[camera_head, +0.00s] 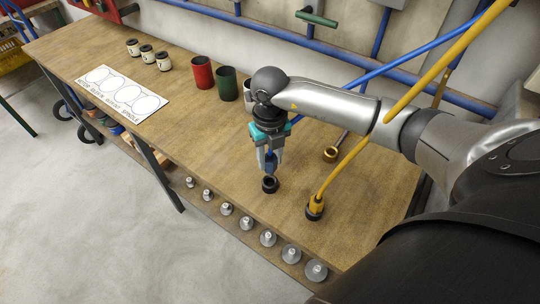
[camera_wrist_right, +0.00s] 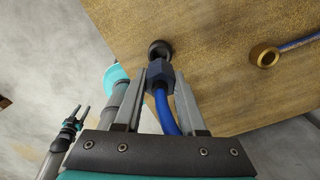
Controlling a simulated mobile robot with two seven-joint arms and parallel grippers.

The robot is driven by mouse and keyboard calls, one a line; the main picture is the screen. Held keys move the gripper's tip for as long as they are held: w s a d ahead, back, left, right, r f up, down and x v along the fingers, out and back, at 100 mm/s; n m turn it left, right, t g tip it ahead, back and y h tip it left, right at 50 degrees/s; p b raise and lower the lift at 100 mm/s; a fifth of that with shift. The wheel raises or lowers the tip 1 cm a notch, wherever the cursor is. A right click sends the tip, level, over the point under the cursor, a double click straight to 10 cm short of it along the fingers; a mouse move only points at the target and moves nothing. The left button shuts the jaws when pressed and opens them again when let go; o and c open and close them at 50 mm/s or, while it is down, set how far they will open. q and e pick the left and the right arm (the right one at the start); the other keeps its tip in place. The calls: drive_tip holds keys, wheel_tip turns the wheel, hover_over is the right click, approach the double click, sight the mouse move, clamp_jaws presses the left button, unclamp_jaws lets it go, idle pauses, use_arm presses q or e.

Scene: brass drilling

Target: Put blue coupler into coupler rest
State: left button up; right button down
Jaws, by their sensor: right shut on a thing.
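The blue coupler (camera_head: 270,167) is between the fingers of my right gripper (camera_head: 269,160), which is shut on it. In the right wrist view the coupler (camera_wrist_right: 160,73) is a blue hex piece with a blue hose trailing from it. A dark round rest (camera_head: 269,185) stands on the bench right below the coupler; it also shows in the right wrist view (camera_wrist_right: 159,49). The coupler's end is close to the rest's opening; I cannot tell if it has entered. My left gripper (camera_wrist_right: 81,113) shows small in the right wrist view, its fingers apart and empty.
A yellow hose ends in a holder (camera_head: 314,208) on the bench. A brass ring (camera_head: 330,155) stands behind it. Red (camera_head: 202,74) and green (camera_head: 227,84) cups, jars and a white labelled sheet (camera_head: 122,93) lie left.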

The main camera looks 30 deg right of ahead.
sight(270, 171)
drive_tip(key=shift+f+b, duration=2.1)
drive_tip(key=shift+f, duration=0.8)
unclamp_jaws()
drive_tip(key=shift+r, duration=0.15)
drive_tip(key=shift+r+p, duration=2.95)
drive_tip(key=shift+r, duration=0.45)
